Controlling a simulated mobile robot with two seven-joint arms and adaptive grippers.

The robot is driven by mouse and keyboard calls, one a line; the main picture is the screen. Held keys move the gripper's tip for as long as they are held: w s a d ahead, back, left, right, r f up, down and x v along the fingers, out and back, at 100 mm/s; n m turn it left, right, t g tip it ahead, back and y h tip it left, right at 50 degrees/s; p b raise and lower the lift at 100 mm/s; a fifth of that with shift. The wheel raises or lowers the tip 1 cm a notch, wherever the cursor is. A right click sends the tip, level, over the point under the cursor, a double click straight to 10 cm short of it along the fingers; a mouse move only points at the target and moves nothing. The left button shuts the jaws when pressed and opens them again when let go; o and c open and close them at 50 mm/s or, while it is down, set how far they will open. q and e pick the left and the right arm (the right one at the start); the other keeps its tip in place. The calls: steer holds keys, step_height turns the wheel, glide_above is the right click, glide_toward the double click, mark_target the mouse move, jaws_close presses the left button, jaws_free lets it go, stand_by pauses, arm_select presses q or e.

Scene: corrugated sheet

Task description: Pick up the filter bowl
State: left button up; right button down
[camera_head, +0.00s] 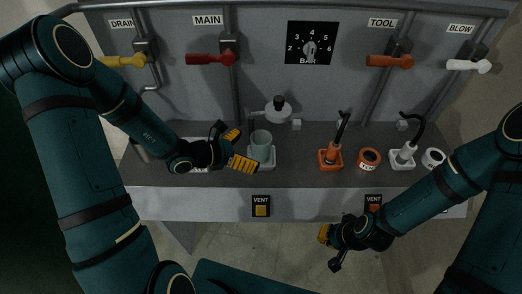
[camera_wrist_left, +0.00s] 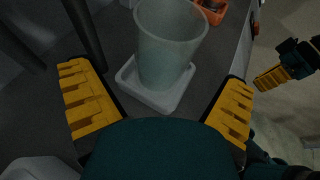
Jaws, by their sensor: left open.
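The filter bowl, a translucent grey-green cup (camera_head: 260,144), stands upright in a square white tray (camera_head: 267,164) on the dark shelf. In the left wrist view the bowl (camera_wrist_left: 168,47) is ahead of the fingers, near the middle, with the tray (camera_wrist_left: 152,95) under it. My left gripper (camera_head: 237,149) is open just left of the bowl. Its yellow-padded fingers also show spread in the left wrist view (camera_wrist_left: 158,108), with nothing between the tips. My right gripper (camera_head: 329,250) is low in front of the panel, away from the bowl; whether it is open is unclear.
A filter head (camera_head: 278,113) on a pipe is behind the bowl. An orange tool (camera_head: 331,152), an orange ring (camera_head: 369,159), a white tool (camera_head: 403,154) and a white ring (camera_head: 433,158) stand to the right. The panel has valve handles and a pressure dial (camera_head: 310,46). Vent buttons (camera_head: 261,210) are on the front.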

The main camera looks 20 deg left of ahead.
mark_target(252, 150)
arm_select(q)
steer(key=x, duration=0.4)
steer(key=shift+f, duration=0.15)
steer(key=c, duration=1.4)
steer(key=shift+r+p, duration=0.85)
steer(key=shift+r, duration=4.1)
